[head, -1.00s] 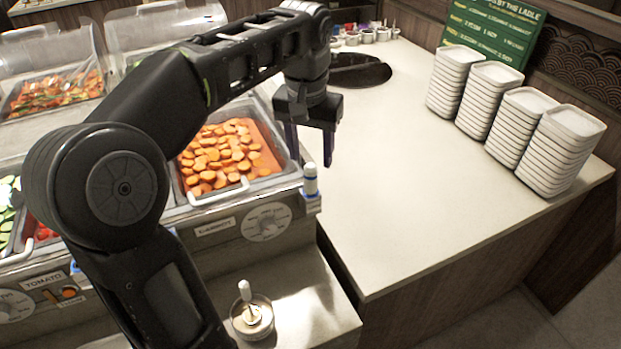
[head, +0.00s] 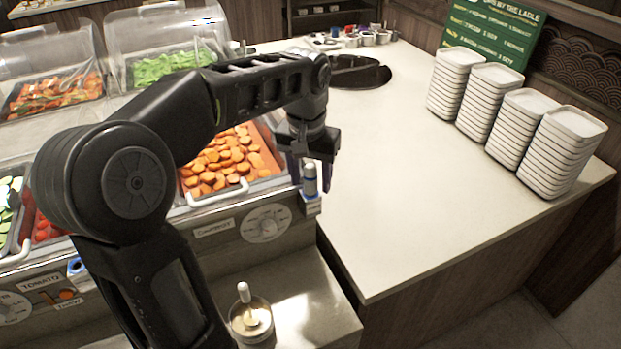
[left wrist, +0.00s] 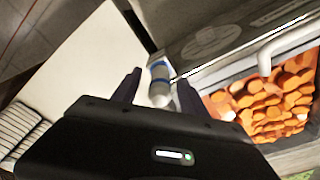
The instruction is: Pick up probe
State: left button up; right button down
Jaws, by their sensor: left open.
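The probe (head: 310,180) is a small upright cylinder with a grey-white top and a blue band. It stands in a holder at the front right corner of the carrot well. It also shows in the left wrist view (left wrist: 159,82), between the two fingers. My left gripper (head: 311,178) is open and points down, with its fingers on either side of the probe's top. In the left wrist view the left gripper (left wrist: 158,88) shows gaps, and contact with the probe cannot be made out. My right gripper is not in view.
The carrot pan (head: 232,160) lies just left of the probe. Several stacks of white dishes (head: 520,120) stand on the right of the pale counter (head: 400,180). A small pot with a white-handled utensil (head: 251,318) sits on the lower ledge. The middle counter is clear.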

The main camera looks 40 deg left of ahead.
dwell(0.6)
pick_arm(q)
grip_shut()
dwell(0.3)
